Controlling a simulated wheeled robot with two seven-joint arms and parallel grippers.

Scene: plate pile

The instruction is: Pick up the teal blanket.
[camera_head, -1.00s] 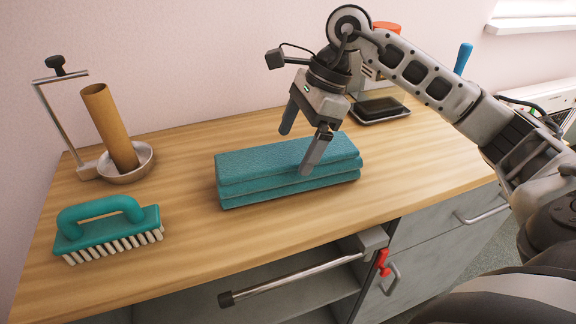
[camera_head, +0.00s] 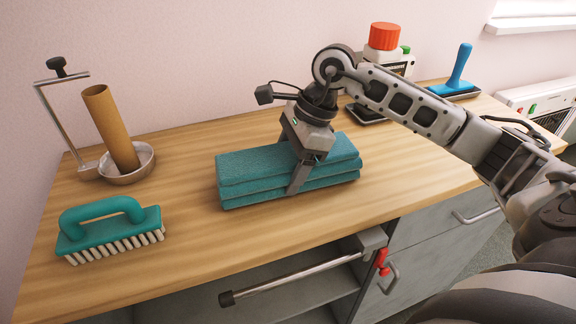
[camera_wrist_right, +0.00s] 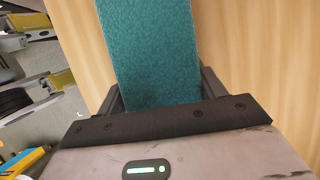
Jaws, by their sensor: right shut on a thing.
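The teal blanket (camera_head: 245,175) is folded into a thick stack and lies on the wooden counter in the head view. My right gripper (camera_head: 298,172) reaches down over it, right of its middle. One finger is in front of the blanket's near side; the far finger is mostly hidden behind it. In the right wrist view the blanket (camera_wrist_right: 152,50) runs between the two fingers, with a finger at each side. The gripper is shut on the blanket, which still rests on the counter. My left gripper is not in view.
A teal brush (camera_head: 108,232) lies at the left front. A metal bowl (camera_head: 140,165) with a brown tube (camera_head: 110,127) and a metal stand (camera_head: 62,115) are behind it. A red-capped container (camera_head: 384,38) and a blue-handled tool (camera_head: 458,70) stand at the back right.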

